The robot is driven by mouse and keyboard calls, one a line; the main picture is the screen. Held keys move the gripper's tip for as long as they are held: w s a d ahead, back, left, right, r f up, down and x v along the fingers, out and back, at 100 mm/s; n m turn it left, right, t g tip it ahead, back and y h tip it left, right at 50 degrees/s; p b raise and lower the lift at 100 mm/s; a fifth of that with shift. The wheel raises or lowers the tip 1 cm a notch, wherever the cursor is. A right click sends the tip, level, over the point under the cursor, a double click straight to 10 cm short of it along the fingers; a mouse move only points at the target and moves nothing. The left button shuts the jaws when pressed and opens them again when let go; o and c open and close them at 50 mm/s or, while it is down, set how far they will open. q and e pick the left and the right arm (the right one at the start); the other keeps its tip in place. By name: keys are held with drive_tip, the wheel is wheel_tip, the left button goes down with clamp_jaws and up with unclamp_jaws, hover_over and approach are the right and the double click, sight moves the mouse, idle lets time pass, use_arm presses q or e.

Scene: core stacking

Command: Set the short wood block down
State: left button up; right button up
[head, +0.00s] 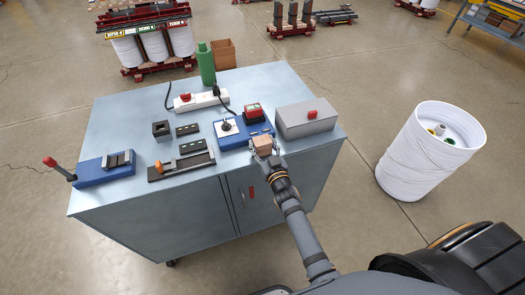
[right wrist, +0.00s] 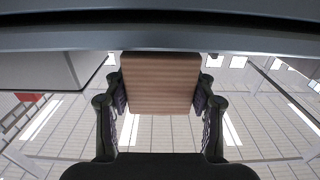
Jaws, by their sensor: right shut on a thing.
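The short wood block (head: 263,145) is a small light-brown block at the front edge of the blue-grey cabinet top (head: 140,109). My right gripper (head: 264,152) is shut on it. In the right wrist view the block (right wrist: 160,83) fills the space between the two fingers of the gripper (right wrist: 160,100), with wood grain across its face. The head view does not show clearly whether the block touches the cabinet top. My left gripper is not in view.
A blue box with a switch (head: 231,142) stands just behind the block. A grey box with a red button (head: 305,118) is to its right. A blue clamp device (head: 92,173) and several small black parts lie left. A white drum (head: 405,150) stands on the floor right.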

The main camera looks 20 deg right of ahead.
drive_tip(key=shift+f, duration=0.45)
drive_tip(key=o, duration=1.2)
drive_tip(key=shift+r+p, duration=0.3)
drive_tip(key=shift+p, duration=0.05)
drive_tip(key=s, duration=1.2)
drive_tip(key=shift+d, duration=0.2)
drive_tip(key=shift+f, duration=0.15)
